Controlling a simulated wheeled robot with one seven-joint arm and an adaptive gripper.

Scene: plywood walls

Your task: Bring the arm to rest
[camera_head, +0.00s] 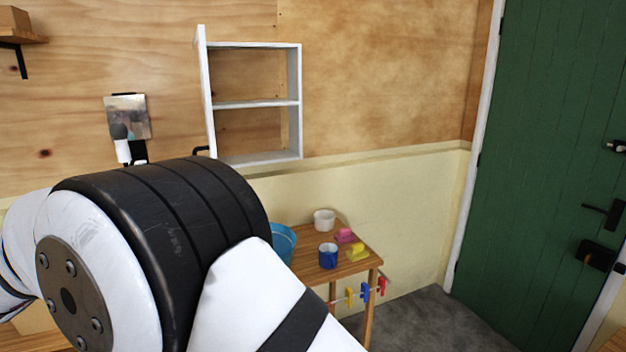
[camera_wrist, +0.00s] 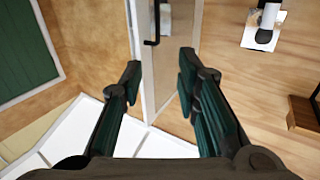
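My gripper (camera_wrist: 158,75) shows in the wrist view with its two dark fingers spread apart and nothing between them. Beyond the fingers is the white wall cabinet (camera_wrist: 150,103) with its door edge and black handle. In the head view my arm fills the lower left and hides part of the table and wall; my gripper does not show there. The same cabinet (camera_head: 252,158) hangs on the plywood wall, its door swung open and its two shelves empty.
A wooden table (camera_head: 345,268) holds a white cup (camera_head: 324,220), a blue mug (camera_head: 328,256), a blue bowl (camera_head: 284,241), and pink (camera_head: 345,236) and yellow (camera_head: 357,253) sponges. Coloured clips (camera_head: 365,292) hang at its front. A green door (camera_head: 540,160) stands right. Open floor (camera_head: 440,322) lies between.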

